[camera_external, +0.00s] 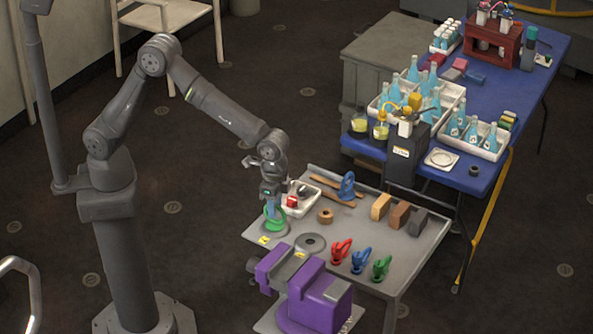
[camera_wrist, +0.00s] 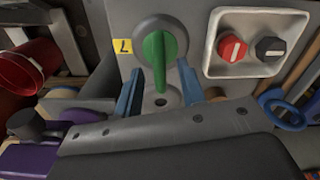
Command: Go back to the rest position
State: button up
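My gripper (camera_external: 271,206) points down over the near-left part of the grey work table (camera_external: 419,262). In the wrist view its two blue fingers (camera_wrist: 160,82) stand apart. A green handle on a round grey base (camera_wrist: 143,29) lies between and beyond the fingertips, with a visible gap on each side. The same green piece (camera_external: 275,226) shows just under my gripper in the external view. Contact between fingers and handle cannot be made out. My arm is bent, reaching from its column out over the table.
A white tray (camera_external: 304,206) with red and dark knobs sits beside my gripper. A purple vise (camera_external: 318,297) stands at the near edge. Red (camera_external: 340,250), blue (camera_external: 361,260) and green (camera_external: 381,268) pieces lie on the table. A blue table (camera_external: 515,90) with bottles stands behind right.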

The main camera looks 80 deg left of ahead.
jog(key=n, duration=0.2)
jog(key=shift+n, duration=0.3)
notch_tip(320, 180, up, 4)
jog(key=shift+a+r, duration=0.1)
jog(key=shift+m, duration=1.5)
